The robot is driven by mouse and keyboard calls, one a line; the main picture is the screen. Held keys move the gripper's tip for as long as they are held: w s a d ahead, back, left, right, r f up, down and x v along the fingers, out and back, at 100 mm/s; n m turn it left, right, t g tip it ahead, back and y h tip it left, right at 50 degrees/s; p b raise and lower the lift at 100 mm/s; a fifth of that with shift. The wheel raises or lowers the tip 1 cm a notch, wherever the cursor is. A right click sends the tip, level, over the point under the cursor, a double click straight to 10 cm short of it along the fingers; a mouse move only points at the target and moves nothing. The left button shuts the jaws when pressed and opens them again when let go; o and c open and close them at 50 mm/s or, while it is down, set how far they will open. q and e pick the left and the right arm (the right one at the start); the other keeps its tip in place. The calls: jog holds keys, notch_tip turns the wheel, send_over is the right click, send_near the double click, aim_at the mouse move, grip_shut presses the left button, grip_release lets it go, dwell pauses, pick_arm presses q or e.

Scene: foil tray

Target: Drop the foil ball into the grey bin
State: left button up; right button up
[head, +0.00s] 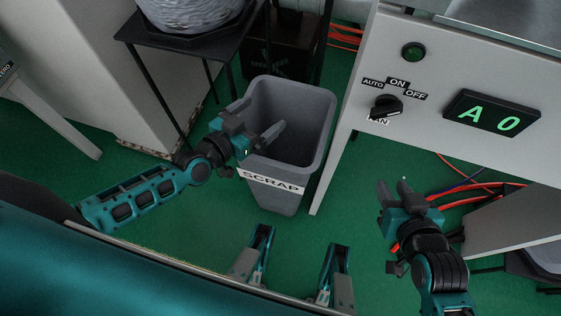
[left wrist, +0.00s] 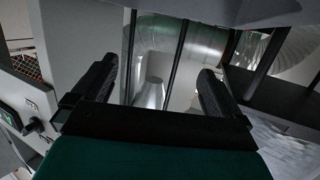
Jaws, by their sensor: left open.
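The grey bin (head: 262,184), labelled SCRAP, stands on the green floor in the middle of the head view. My left gripper (head: 258,118) is over the bin's mouth, its fingers apart and nothing between them. In the left wrist view the same gripper (left wrist: 155,85) is open and empty. I cannot make out a foil ball in the bin; the gripper hides part of its inside. A large crinkled silver thing (head: 190,12) sits on a black stand at the top; I cannot tell if it is foil. My right gripper (head: 394,186) is right of the bin, fingers apart, apparently empty.
The black stand (head: 140,30) is behind and left of the bin. A pale machine panel (head: 350,110) with a knob and a green display rises close on the right. Orange cables (head: 455,190) lie on the floor at right. Green floor is free in front of the bin.

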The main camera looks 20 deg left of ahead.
pick_arm(q)
jog(key=p+v, duration=0.1)
jog(key=v, duration=0.7)
jog(key=shift+s, duration=0.25)
pick_arm(e)
jog(key=shift+r, duration=0.95)
pick_arm(q)
jog(key=shift+a, duration=0.1)
jog(key=s+d+r+n+g+y+p, duration=0.2)
jog(key=s+r+g+y+p, duration=0.1)
jog(key=r+p, duration=0.5)
jog(key=s+y+p, duration=0.1)
jog(key=p, duration=0.2)
jog(key=shift+r, duration=0.15)
pick_arm(e)
notch_tip(320, 180, up, 7)
jog(key=s+d+h, duration=0.1)
jog(key=d, duration=0.2)
jog(key=shift+s, duration=0.25)
pick_arm(q)
jog(key=shift+d+p, duration=0.1)
jog(key=shift+p, duration=0.2)
